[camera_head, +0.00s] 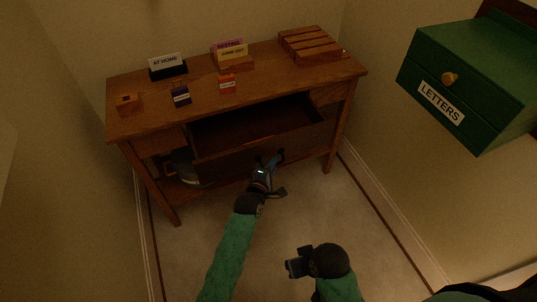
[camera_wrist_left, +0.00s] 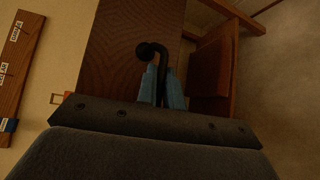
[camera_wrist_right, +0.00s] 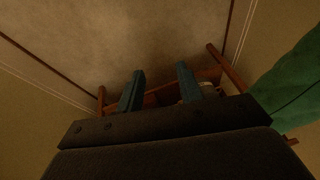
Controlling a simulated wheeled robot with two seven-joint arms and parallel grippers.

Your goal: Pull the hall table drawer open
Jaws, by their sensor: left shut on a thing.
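The wooden hall table (camera_head: 270,70) stands against the back wall. Its middle drawer (camera_head: 230,160) is pulled out, and the dark inside shows from above. A dark handle sits on the drawer front, and it also shows in the left wrist view (camera_wrist_left: 160,60). My left gripper (camera_head: 270,165) is at the drawer front, its blue fingers closed on the handle. In the left wrist view the fingers lie on both sides of the handle's bar. My right gripper (camera_head: 297,265) is away from the table, over the floor. In the right wrist view its fingers (camera_wrist_right: 160,88) stand apart with nothing between them.
On the tabletop are an "AT HOME" card (camera_head: 166,62), a stand with cards (camera_head: 232,55), small boxes (camera_head: 181,96) and a slatted wooden block (camera_head: 310,44). A green "LETTERS" box (camera_head: 470,80) juts from the right wall. Carpet (camera_head: 290,215) in front is clear.

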